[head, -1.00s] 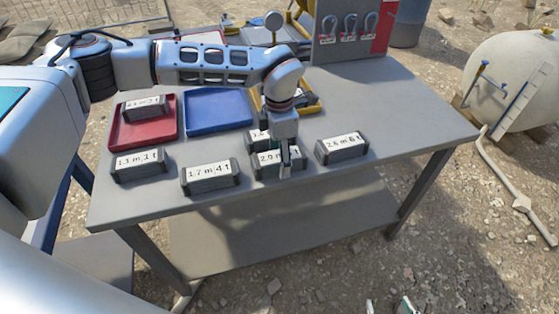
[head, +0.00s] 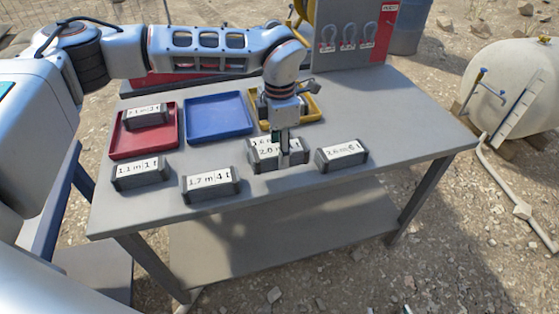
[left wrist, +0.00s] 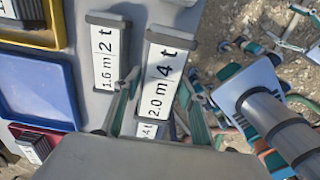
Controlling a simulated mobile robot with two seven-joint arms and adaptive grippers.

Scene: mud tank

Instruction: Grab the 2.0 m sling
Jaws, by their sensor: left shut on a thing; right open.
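The 2.0 m sling is a dark grey block with a white label (head: 272,155), near the table's front edge in the head view. In the left wrist view its label reads 2.0 m 4 t (left wrist: 163,75). My left gripper (head: 284,160) is shut on it from above, with fingers on both sides; its fingers also show in the left wrist view (left wrist: 158,103). I cannot tell whether the sling is clear of the table. My right gripper (head: 405,310) shows only as small fingertips at the bottom edge of the head view, open and away from the table.
The 1.6 m 2 t block (left wrist: 105,58) is close behind the held sling. A 1.7 m 4 t block (head: 211,184) is left, a 2.6 m block (head: 341,154) right. Red (head: 172,145), blue (head: 218,135) and yellow (head: 318,117) trays lie behind. The table's right side is clear.

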